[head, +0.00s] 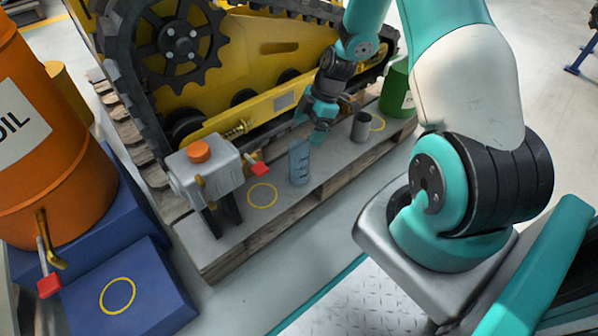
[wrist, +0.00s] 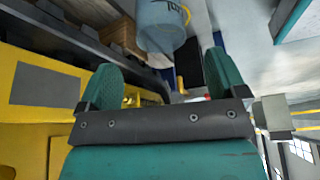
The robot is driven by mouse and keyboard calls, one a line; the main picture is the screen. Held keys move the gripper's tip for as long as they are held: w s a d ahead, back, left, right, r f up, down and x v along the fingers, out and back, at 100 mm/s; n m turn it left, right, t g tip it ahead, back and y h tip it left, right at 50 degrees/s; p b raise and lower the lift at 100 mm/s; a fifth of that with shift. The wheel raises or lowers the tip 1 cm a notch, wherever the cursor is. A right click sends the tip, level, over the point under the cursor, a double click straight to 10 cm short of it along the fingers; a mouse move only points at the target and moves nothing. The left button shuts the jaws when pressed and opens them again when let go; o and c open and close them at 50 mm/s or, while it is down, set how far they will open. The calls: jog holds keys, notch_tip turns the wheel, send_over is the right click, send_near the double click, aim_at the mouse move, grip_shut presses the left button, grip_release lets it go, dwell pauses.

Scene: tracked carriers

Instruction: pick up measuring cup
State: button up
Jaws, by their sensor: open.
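The measuring cup (head: 299,162) is a translucent blue cylinder standing upright on the wooden platform, beside a yellow ring mark. My gripper (head: 311,128) is open just above and slightly right of it, apart from it as far as I can see. In the wrist view, the cup (wrist: 162,24) shows at the top, beyond the two spread teal fingertips (wrist: 163,75). Nothing is between the fingers.
A grey tank with an orange cap (head: 200,170) and a red-handled tap stands left of the cup. A dark grey cylinder (head: 361,127) and a green can (head: 398,92) stand to the right. The yellow tracked machine (head: 280,45) is close behind. An orange oil drum (head: 50,140) is far left.

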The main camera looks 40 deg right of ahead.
aim_at(291, 165)
jog(key=b+x, duration=0.5)
jog(key=x, duration=0.3)
jog(key=shift+a+f, duration=0.2)
jog(key=shift+f, duration=0.15)
jog(key=shift+c, duration=0.3)
